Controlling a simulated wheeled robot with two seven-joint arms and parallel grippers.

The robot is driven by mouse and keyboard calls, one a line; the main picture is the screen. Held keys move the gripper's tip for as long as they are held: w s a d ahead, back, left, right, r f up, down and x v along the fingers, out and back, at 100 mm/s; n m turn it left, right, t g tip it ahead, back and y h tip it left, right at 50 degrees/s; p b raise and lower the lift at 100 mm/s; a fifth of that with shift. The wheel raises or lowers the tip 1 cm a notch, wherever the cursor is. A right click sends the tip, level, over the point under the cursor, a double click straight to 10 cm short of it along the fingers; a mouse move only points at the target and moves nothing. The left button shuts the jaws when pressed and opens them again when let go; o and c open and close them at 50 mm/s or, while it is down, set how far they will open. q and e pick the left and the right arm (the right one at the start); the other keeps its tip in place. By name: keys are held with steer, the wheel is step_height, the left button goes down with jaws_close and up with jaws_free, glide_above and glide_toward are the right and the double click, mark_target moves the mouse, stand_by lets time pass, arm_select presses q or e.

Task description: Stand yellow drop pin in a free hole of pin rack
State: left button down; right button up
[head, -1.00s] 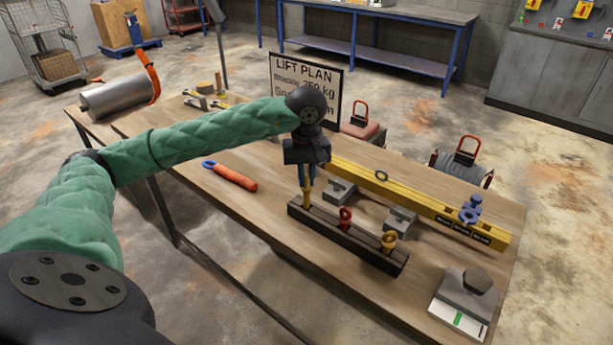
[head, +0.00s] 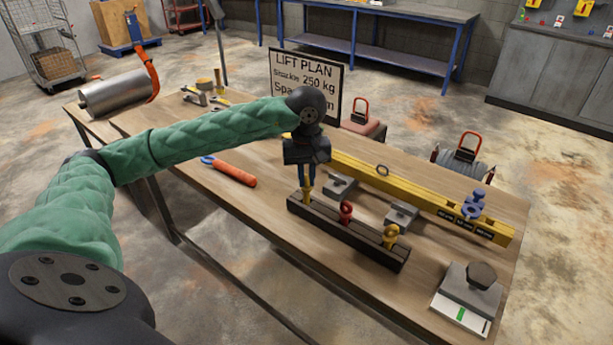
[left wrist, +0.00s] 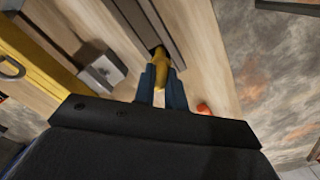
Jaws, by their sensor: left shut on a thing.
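My left gripper (head: 307,178) is shut on the yellow drop pin (head: 307,192) above the left end of the dark pin rack (head: 345,236). The pin is upright and its lower end meets the rack's top; how deep it sits in a hole I cannot tell. In the left wrist view the pin (left wrist: 160,57) is between the blue fingers (left wrist: 162,85), at the end of the rack (left wrist: 150,22). A red pin (head: 345,211) stands in the rack's middle and another yellow pin (head: 390,235) near its right end. My right gripper is not in view.
A yellow beam (head: 420,200) lies behind the rack, with grey blocks (head: 401,215) between them. An orange-handled tool (head: 234,174) lies left of the rack. A grey block on a white card (head: 469,290) is at the front right.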

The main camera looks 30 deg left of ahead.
arm_select(q)
steer(key=shift+f+b, duration=0.8)
steer(key=shift+f, duration=0.1)
steer(key=c, duration=1.4)
jaws_free()
steer(key=shift+o, duration=0.2)
steer(key=shift+r+b, duration=0.85)
steer(key=shift+r, duration=3.1)
steer(key=shift+f, duration=0.1)
